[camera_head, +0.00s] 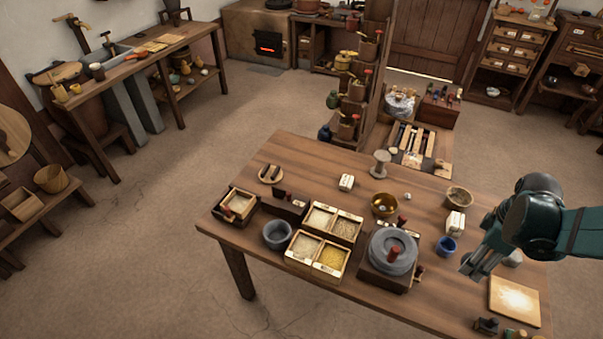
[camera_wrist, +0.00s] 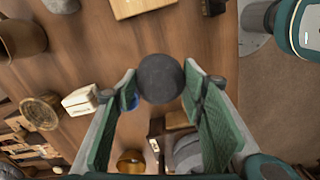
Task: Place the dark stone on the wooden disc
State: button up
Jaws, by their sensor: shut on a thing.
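The dark stone (camera_wrist: 160,78) is a round, dark grey lump in the wrist view. My gripper (camera_wrist: 161,84) is shut on it, with a green-padded finger on each side. In the head view my gripper (camera_head: 477,266) is over the right part of the table; the stone cannot be made out there. The disc is not seen in the wrist view.
On the wooden table (camera_head: 335,185), a quern (camera_head: 390,252) stands between my gripper and the grain boxes (camera_head: 318,257). A blue cup (camera_head: 446,247), white block (camera_head: 455,223), brass bowl (camera_head: 384,205) and spool (camera_head: 381,163) stand nearby. A pale board (camera_head: 515,300) lies at right.

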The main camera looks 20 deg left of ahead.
jog(key=shift+w+a+r, duration=0.15)
jog(key=shift+w+a, duration=0.25)
jog(key=shift+w, duration=0.1)
jog(key=w+a+r+n+p, duration=0.1)
jog(key=w+a+n, duration=0.2)
jog(key=w+a, duration=0.55)
jog(key=w+a+r+n+p, duration=0.1)
jog(key=w+a+r+n, duration=0.2)
jog(key=a, duration=1)
jog(key=w+a+n+p, duration=0.1)
jog(key=w+a+n, duration=0.1)
jog(key=w+a, duration=0.7)
jog(key=n+p, duration=0.3)
jog(key=n, duration=0.6)
send_over(270, 174)
jog(key=shift+r, duration=0.35)
notch_tip(270, 174, down, 6)
jog(key=shift+f+b, duration=0.15)
jog(key=shift+b, duration=0.25)
jog(key=shift+w, duration=0.1)
jog(key=shift+f, duration=1.85)
